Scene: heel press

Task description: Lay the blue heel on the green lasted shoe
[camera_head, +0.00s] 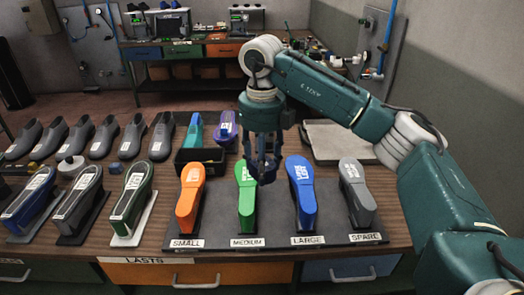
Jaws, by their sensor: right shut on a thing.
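My right gripper (264,166) points down over the middle of the bench, between the green MEDIUM last and the blue LARGE last. It is shut on a small dark blue piece (267,177), which looks like the blue heel; the fingers partly hide it. The green lasted shoe (128,204) lies sole up and tilted on a white stand at the left, well apart from the gripper. My left gripper is not in view.
Orange (189,200), green (246,207), blue (303,200) and grey (357,197) lasts stand on a dark board. A black bin (200,166) is behind them. Several dark shoes line the back left. A grey tray (337,141) is behind right.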

